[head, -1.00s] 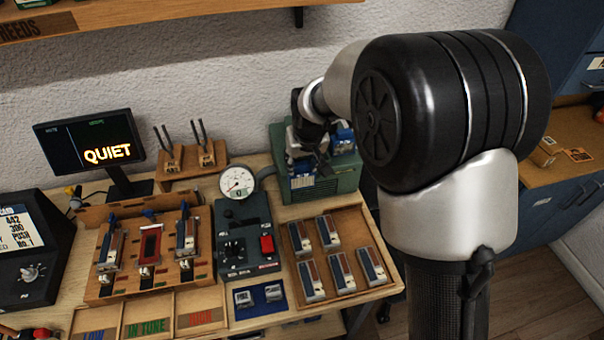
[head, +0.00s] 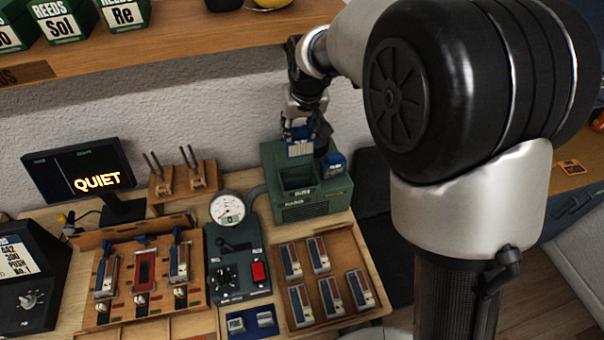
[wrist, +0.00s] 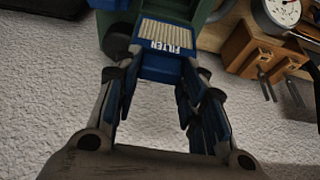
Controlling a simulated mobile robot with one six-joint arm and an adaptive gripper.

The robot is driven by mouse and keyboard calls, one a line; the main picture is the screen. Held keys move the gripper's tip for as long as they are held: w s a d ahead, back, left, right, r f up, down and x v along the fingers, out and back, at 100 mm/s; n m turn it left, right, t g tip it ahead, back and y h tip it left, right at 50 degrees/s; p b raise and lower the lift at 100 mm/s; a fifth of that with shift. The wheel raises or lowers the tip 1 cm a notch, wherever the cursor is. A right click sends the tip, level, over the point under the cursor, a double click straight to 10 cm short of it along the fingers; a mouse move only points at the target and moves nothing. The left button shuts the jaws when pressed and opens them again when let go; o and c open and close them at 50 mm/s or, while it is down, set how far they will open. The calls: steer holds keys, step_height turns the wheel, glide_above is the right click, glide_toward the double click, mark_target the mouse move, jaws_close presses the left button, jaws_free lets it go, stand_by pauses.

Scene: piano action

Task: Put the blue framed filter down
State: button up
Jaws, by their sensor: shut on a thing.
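The blue framed filter (head: 299,146) has a pale pleated face and hangs from my gripper (head: 308,120), just above the back of the green box (head: 312,209). In the wrist view the filter (wrist: 165,38) shows its pleats and the word FILTER, between the fingertips of my gripper (wrist: 160,68). My gripper is shut on it. The green box has an open dark recess in its top, in front of and below the filter.
Another blue piece (head: 334,164) sits at the right of the green box. A wooden tray (head: 347,262) with several reed blocks lies in front. A round gauge (head: 227,209) stands left. The shelf (head: 190,45) with green boxes is above.

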steer(key=shift+s+a+f+b, duration=0.15)
steer(key=shift+f+b, duration=0.65)
steer(key=shift+f, duration=3.8)
steer(key=shift+s+f+b, duration=0.2)
steer(key=shift+f+b, duration=0.55)
steer(key=shift+f, duration=3.8)
steer(key=shift+r, duration=0.1)
steer(key=o, duration=0.4)
steer(key=shift+f, duration=0.25)
steer(key=shift+o, duration=1)
steer(key=shift+r, duration=0.1)
